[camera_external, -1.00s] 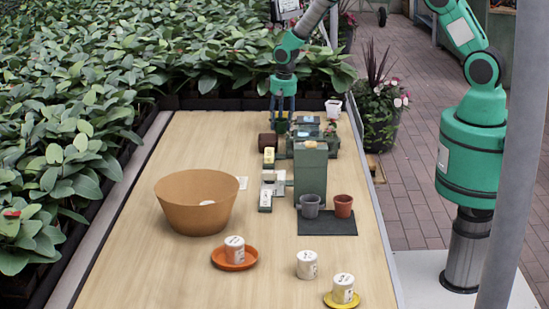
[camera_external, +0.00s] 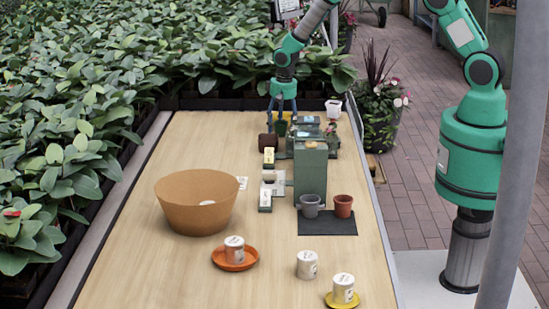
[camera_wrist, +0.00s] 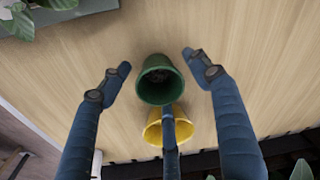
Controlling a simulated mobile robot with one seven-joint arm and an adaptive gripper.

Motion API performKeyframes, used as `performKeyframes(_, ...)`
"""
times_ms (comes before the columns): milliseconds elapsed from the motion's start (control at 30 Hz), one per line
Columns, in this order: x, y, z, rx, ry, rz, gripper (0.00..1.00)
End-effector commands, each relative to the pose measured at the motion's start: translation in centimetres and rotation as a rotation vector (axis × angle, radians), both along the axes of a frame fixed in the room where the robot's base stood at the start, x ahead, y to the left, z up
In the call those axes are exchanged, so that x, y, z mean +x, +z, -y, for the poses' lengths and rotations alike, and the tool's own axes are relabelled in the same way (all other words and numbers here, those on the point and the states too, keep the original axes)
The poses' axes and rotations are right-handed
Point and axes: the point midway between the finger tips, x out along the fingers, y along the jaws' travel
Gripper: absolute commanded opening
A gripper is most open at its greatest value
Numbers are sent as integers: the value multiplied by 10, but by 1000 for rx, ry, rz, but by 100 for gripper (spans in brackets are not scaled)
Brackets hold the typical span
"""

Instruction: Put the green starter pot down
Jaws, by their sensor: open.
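The green starter pot (camera_external: 281,129) is at the far end of the table, below my gripper (camera_external: 282,107). In the wrist view the green pot (camera_wrist: 160,91) lies between my spread blue fingers (camera_wrist: 160,68), with clear gaps at its left and right. My gripper is open. A third finger passes in front of the yellow pot (camera_wrist: 152,132), which is close beside the green one. The yellow pot also shows behind the fingers in the external view (camera_external: 287,115). I cannot tell whether the green pot's base rests fully on the wood.
A brown pot (camera_external: 266,141) lies left of the green pot. A green machine (camera_external: 310,168) stands just to the right and nearer. A white pot (camera_external: 333,108) is at the far right corner. A large brown bowl (camera_external: 170,213) is nearer. The table's left side is open.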

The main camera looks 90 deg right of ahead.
Motion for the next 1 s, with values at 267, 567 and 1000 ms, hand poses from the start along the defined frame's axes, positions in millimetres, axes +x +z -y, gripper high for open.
performKeyframes(267,0,17,-1,-1,0,2,62)
performKeyframes(567,-3,61,-5,-1,0,2,62)
performKeyframes(1000,-7,117,-11,0,0,1,62)
